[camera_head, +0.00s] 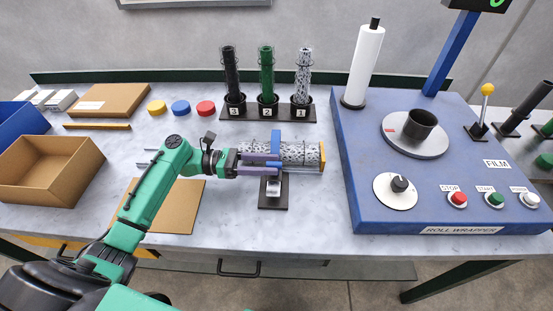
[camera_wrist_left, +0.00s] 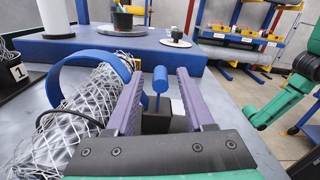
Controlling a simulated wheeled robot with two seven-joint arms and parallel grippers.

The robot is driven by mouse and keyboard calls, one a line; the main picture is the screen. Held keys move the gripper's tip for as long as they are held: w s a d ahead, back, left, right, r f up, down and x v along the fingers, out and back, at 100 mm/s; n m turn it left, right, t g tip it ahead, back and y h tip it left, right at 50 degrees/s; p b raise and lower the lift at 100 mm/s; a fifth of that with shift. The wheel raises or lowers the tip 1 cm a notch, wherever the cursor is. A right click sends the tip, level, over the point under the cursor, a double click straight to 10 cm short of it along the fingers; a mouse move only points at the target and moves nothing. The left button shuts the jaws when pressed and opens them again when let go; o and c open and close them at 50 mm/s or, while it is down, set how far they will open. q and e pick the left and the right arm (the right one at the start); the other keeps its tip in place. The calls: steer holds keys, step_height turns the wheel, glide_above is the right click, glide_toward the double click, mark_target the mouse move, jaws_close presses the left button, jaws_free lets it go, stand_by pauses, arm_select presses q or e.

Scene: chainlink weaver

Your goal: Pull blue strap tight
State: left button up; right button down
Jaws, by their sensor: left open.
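A blue strap (camera_wrist_left: 128,66) makes a loose, raised loop around a grey wire-mesh roll (camera_wrist_left: 95,110) in the left wrist view. In the head view the mesh roll (camera_head: 300,153) lies sideways in a holder with an orange end plate (camera_head: 322,156). My left gripper (camera_head: 274,157) is at the roll's left part, its purple fingers open. In the left wrist view a small blue handle (camera_wrist_left: 160,80) stands at a black block between the spread fingers, apart from both. Part of the strap is hidden in the head view. My right gripper is not in view.
A blue roll wrapper (camera_head: 440,215) stands to the right. A black rack (camera_head: 250,114) with several upright mesh rolls is behind. Red, blue and yellow discs, a cardboard sheet (camera_head: 180,215) and an open box (camera_head: 50,170) lie left. The table front is clear.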

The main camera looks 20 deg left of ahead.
arm_select(q)
steer(key=shift+x, duration=1.2)
jaws_close()
stand_by(0.5)
